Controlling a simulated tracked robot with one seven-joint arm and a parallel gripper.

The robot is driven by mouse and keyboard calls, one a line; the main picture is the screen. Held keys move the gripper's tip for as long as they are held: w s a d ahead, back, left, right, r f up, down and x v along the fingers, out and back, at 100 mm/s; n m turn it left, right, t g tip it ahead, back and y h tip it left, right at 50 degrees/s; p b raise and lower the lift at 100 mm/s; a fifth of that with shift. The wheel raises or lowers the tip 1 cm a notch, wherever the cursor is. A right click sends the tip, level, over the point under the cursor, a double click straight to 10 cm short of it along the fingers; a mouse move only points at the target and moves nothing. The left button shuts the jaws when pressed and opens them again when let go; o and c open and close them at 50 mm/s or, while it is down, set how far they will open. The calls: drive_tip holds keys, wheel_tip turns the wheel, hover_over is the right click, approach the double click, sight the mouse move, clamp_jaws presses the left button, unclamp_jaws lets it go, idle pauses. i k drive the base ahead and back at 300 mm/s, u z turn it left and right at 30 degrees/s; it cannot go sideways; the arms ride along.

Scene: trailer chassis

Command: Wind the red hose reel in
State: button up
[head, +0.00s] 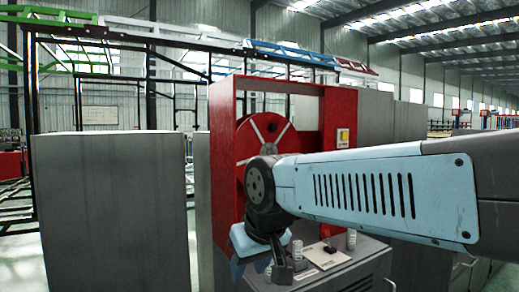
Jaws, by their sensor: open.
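The red hose reel (252,138) stands upright inside a red frame (222,150), behind my arm in the head view. My arm covers the lower right of the reel, so any crank or hose there is hidden. My gripper (255,266) hangs pointing down at the arm's end, in front of the frame's lower left part. It is open, and I see nothing held in it. I cannot tell its exact distance from the reel.
A grey cabinet (330,276) with small items and a white paper (322,256) on top stands right of my gripper. A large grey panel (110,215) stands at the left. Dark racks with coloured frames (190,38) are behind. A gap shows between the panel and the reel.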

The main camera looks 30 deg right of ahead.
sight(262, 134)
drive_tip(key=u, duration=1.05)
drive_tip(key=k, duration=0.75)
drive_tip(key=z, duration=1.05)
drive_tip(key=i, duration=1)
drive_tip(key=z, duration=0.05)
